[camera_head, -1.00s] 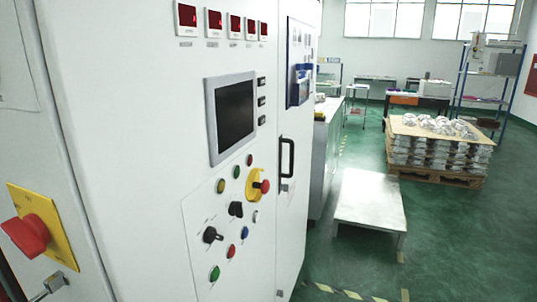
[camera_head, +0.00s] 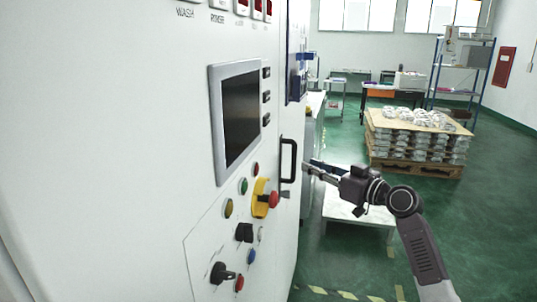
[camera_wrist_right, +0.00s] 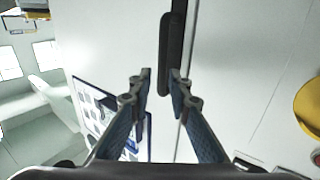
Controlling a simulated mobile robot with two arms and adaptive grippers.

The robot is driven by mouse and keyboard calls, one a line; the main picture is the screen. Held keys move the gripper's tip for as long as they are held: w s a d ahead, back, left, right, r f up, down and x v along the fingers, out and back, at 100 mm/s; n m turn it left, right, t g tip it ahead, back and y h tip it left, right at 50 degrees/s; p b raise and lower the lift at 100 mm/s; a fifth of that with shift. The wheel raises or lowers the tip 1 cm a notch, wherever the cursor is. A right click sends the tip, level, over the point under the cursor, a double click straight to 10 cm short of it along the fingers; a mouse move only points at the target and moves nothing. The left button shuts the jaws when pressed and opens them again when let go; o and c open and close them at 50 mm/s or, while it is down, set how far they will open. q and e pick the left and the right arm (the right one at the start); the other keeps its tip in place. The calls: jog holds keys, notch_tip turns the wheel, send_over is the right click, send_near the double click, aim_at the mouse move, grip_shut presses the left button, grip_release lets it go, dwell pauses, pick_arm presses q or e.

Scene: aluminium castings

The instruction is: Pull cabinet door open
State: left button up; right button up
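The cabinet (camera_head: 110,130) is a large white control cabinet filling the left of the head view. Its door (camera_head: 290,220) is the narrow panel at the far end, seen almost edge-on, and looks closed. The black upright handle (camera_head: 288,160) is on this door. My right gripper (camera_head: 305,170) points left at the handle, with its tips close beside it. In the right wrist view, the handle (camera_wrist_right: 172,45) runs down toward the space between the two spread fingers (camera_wrist_right: 161,78). The fingers look open; contact with the handle cannot be told. My left gripper is out of view.
Buttons, a red emergency stop (camera_head: 272,199) and a screen (camera_head: 240,115) are on the cabinet front beside the door. A low white platform (camera_head: 345,208) stands behind my right gripper. A pallet of castings (camera_head: 418,145) stands farther back. Green floor is clear at right.

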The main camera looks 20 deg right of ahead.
jog(key=r, duration=0.2)
jog(key=p, duration=0.3)
send_over(293, 177)
jog(key=shift+w+d+f, duration=0.2)
jog(key=shift+w+f, duration=0.1)
grip_shut()
